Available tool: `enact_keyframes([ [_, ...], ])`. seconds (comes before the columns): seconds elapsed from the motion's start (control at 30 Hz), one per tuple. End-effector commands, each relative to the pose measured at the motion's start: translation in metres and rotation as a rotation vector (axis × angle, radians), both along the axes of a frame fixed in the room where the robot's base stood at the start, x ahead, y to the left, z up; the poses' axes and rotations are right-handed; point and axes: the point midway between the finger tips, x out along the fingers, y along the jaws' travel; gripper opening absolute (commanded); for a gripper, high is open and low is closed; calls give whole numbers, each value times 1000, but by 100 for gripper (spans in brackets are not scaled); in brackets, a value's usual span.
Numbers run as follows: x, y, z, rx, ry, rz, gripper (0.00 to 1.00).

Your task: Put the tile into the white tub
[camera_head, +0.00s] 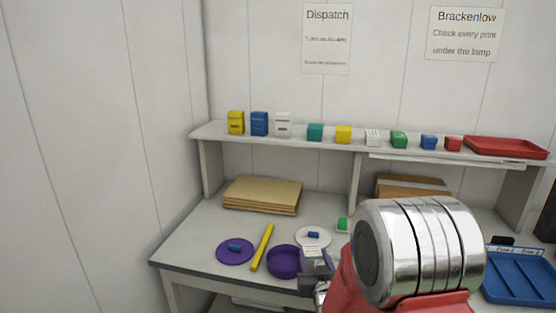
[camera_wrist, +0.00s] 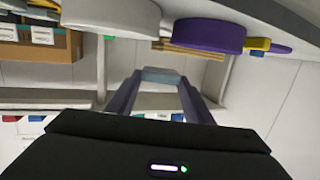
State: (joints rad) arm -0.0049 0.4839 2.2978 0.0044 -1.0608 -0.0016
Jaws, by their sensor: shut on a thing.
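My gripper (camera_head: 315,264) is shut on a pale grey-blue tile (camera_wrist: 162,76), which sits between the fingertips in the wrist view (camera_wrist: 160,84). In the head view the tile (camera_head: 312,251) is held up at the front of the bench, just right of the purple tub (camera_head: 284,262). The white tub (camera_wrist: 110,16) shows at the top of the wrist view, apart from the tile. The purple tub also shows in the wrist view (camera_wrist: 208,36).
Brown boards (camera_head: 262,195) lie behind; a shelf (camera_head: 290,144) with small boxes runs above. A blue tray (camera_head: 520,282) is at right.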

Motion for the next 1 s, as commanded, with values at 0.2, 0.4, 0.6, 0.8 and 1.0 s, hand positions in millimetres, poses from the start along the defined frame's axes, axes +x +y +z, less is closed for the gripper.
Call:
enact_keyframes([
  [0.2,-19,-1,11,0,-2,-1,22],
  [0.4,-44,-1,24,0,-2,-1,22],
  [0.6,-50,-1,25,0,-1,-1,22],
  [0.8,-50,-1,25,0,-1,-2,22],
  [1.0,-49,-3,25,0,-1,-5,22],
])
